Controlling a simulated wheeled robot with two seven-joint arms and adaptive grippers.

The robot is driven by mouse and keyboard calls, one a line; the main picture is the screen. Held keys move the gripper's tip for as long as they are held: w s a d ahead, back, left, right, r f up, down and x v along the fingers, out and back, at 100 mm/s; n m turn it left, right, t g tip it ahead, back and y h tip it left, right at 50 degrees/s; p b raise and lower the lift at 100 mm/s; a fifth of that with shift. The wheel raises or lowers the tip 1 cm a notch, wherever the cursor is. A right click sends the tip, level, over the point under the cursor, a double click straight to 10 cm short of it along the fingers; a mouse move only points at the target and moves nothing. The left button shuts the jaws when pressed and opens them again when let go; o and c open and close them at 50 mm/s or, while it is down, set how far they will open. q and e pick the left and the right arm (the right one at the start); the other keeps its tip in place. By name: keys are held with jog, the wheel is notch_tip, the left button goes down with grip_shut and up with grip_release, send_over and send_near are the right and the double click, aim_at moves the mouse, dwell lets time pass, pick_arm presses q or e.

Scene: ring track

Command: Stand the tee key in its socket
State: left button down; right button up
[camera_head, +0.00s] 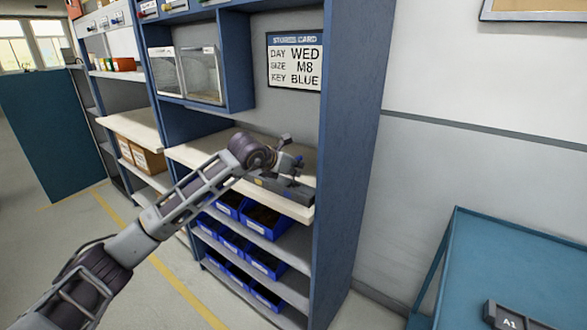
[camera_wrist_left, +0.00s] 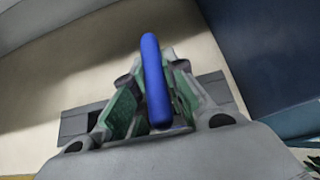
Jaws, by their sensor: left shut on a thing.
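My left gripper (camera_head: 290,168) reaches in over the shelf board of the blue rack. It is shut on the tee key, whose blue bar (camera_wrist_left: 155,80) stands between the green finger pads in the left wrist view. The key's lower part is hidden by the fingers. A dark grey block (camera_head: 268,187), which looks like the socket block, lies on the shelf just under the gripper. Its ends show behind the fingers in the left wrist view (camera_wrist_left: 75,122). I cannot tell whether the key is in a socket.
The shelf board (camera_head: 205,158) is clear to the left. A card (camera_head: 294,62) above reads WED, M8, BLUE. The rack's side panel (camera_head: 350,150) stands close on the right. Blue bins (camera_head: 264,220) fill lower shelves. A teal table (camera_head: 500,265) is at the right.

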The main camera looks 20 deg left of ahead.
pick_arm(q)
jog(key=c, duration=1.4)
grip_release()
jog(key=shift+o, duration=0.2)
jog(key=shift+s, duration=0.1)
jog(key=v, duration=1.1)
jog(key=shift+s+a+r, duration=0.15)
jog(key=shift+s+r, duration=0.1)
